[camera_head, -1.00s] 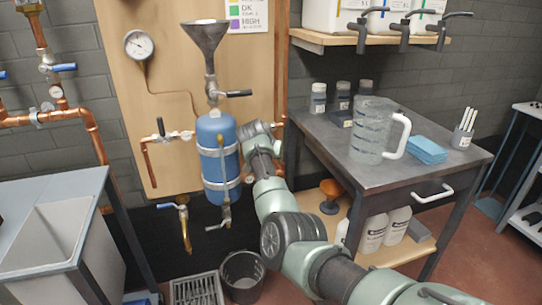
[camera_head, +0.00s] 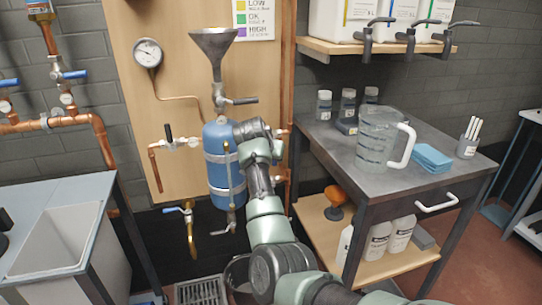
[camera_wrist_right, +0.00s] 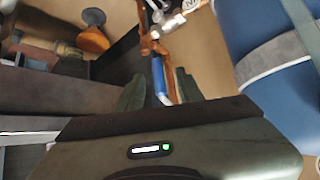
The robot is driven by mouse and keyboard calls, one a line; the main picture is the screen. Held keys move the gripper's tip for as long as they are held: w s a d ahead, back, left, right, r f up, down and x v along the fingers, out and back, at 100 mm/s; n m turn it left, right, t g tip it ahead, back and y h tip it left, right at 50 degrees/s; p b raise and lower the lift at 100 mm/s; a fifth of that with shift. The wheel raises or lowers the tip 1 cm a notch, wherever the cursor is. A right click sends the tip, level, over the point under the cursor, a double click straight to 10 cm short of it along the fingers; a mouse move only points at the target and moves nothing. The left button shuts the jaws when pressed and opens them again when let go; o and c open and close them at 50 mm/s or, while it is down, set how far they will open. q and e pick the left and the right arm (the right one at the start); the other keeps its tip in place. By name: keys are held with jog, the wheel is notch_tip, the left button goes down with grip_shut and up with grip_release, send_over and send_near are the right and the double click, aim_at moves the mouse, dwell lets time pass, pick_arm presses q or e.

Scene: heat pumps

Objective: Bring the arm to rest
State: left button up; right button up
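My right arm (camera_head: 268,222) reaches up from the lower right, its far end beside the blue tank (camera_head: 216,140). Its gripper is not clearly visible in the head view. In the right wrist view my right gripper (camera_wrist_right: 159,76) is open, its two fingers apart. A blue valve handle (camera_wrist_right: 159,82) on a copper pipe shows in the gap between them; I cannot tell how far beyond the fingers it lies. The blue tank also fills the right of that view (camera_wrist_right: 285,75). My left gripper is not identifiable in the head view.
A metal table (camera_head: 335,150) at the right carries a clear jug (camera_head: 375,140), blue cloths and bottles. A funnel (camera_head: 213,45) stands above the tank. A bucket (camera_head: 238,275) and floor grate (camera_head: 200,292) lie below. A sink (camera_head: 50,245) stands at the left. An orange item sits under the tabletop.

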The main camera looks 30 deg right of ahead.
dwell(0.5)
